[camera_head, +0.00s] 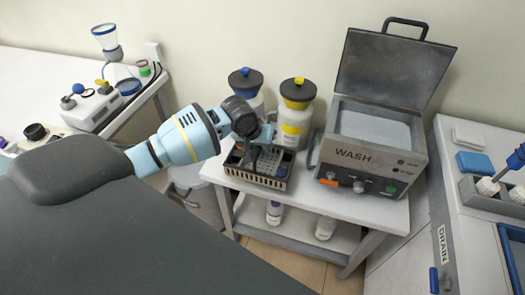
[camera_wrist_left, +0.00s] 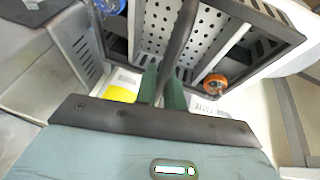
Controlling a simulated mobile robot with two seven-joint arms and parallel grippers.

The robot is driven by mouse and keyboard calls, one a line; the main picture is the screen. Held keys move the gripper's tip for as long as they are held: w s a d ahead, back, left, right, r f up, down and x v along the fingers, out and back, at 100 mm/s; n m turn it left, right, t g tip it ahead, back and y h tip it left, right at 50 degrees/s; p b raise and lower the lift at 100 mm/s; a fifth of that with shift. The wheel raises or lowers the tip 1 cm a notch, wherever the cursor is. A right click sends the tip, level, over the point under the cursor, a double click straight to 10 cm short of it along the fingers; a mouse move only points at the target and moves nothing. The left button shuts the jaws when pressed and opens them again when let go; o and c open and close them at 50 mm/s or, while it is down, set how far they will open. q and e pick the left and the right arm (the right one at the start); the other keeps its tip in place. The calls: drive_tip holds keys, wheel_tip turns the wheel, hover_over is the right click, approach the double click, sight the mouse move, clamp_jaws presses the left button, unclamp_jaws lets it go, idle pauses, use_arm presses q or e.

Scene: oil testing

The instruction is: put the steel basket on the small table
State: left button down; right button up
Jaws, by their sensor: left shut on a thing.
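The steel basket (camera_head: 256,180) is a dark, slotted rectangular basket with perforated grey plates inside. In the head view it is at the front left of the small white table (camera_head: 305,205), beside the wash machine. I cannot tell whether its bottom touches the tabletop. My left gripper (camera_head: 264,138) is above the basket, shut on its dark handle. In the left wrist view the green fingertips (camera_wrist_left: 161,88) close around the handle bar, and the basket's perforated inside (camera_wrist_left: 165,30) shows beyond them. My right gripper is not in view.
The wash machine (camera_head: 370,165) stands right of the basket with its lid (camera_head: 390,68) up. Smaller bottles stand on the lower shelf. A bench with a blue-rimmed tray (camera_head: 510,250) is at the right.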

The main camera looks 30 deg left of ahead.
sight(267, 158)
use_arm(q)
drive_tip(key=shift+w+a+f, duration=0.15)
drive_tip(key=shift+w+a, duration=0.05)
drive_tip(key=shift+w, duration=0.2)
drive_tip(key=shift+f, duration=1.55)
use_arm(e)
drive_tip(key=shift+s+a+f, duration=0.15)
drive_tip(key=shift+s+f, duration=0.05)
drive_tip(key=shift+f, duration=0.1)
use_arm(q)
drive_tip(key=shift+f, duration=0.1)
drive_tip(key=c, duration=1.5)
unclamp_jaws()
drive_tip(key=shift+f, duration=0.1)
